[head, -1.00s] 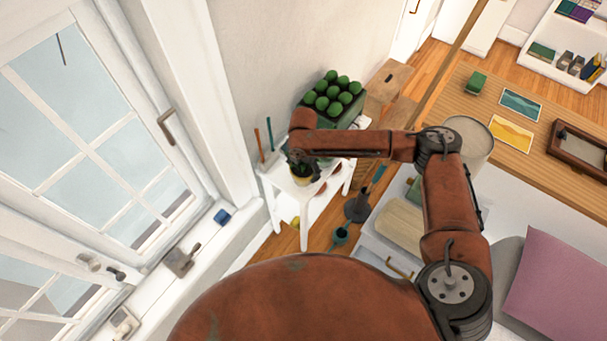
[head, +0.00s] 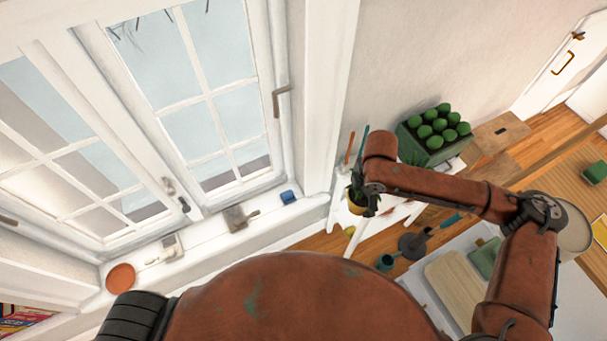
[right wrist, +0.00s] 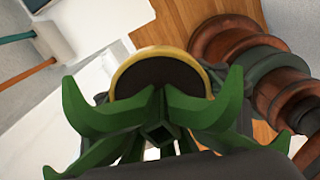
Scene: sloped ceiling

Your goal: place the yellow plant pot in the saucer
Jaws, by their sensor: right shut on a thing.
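The yellow plant pot (head: 358,204), with a green leafy plant, is at the white stand by the window. My right gripper (head: 366,199) is shut on it; the arm partly hides the pot. In the right wrist view the pot's yellow rim (right wrist: 160,52) and dark soil show beyond the green leaves, which cover most of the fingers. I cannot tell whether the pot is clear of the stand. A round terracotta saucer (head: 121,277) lies at the left end of the windowsill, apart from the pot. My left gripper is not in view.
A green crate (head: 433,135) of round green things stands behind my right arm.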

